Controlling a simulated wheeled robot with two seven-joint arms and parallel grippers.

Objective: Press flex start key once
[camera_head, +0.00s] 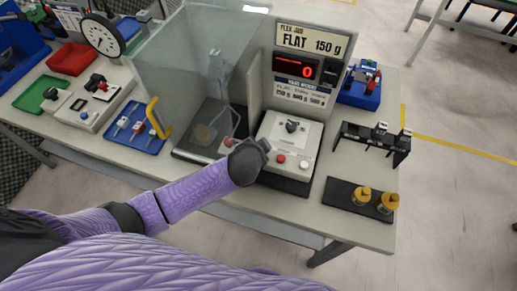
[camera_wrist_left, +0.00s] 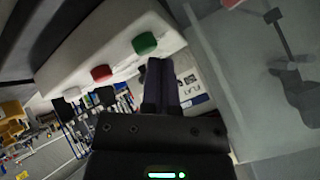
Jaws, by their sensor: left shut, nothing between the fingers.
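The flex tester's white control box (camera_head: 306,134) has a dark knob (camera_head: 292,126), a red button (camera_head: 281,159) and a white button (camera_head: 303,165). A green button (camera_wrist_left: 144,43) shows in the left wrist view beside the red one (camera_wrist_left: 101,73); my gripper appears to hide it in the head view. No label marks the flex start key legibly. My left gripper (camera_head: 265,146) is at the box's front left. In the left wrist view its shut, empty fingers (camera_wrist_left: 160,72) point close beside the green button; I cannot tell whether they touch it.
The sign (camera_head: 312,40) reads FLAT 150 g and the red display (camera_head: 295,67) shows 0. A clear guard panel (camera_head: 180,65) stands left of the box. A blue tray (camera_head: 136,128) lies further left; a black plate (camera_head: 345,196) with gold weights lies right.

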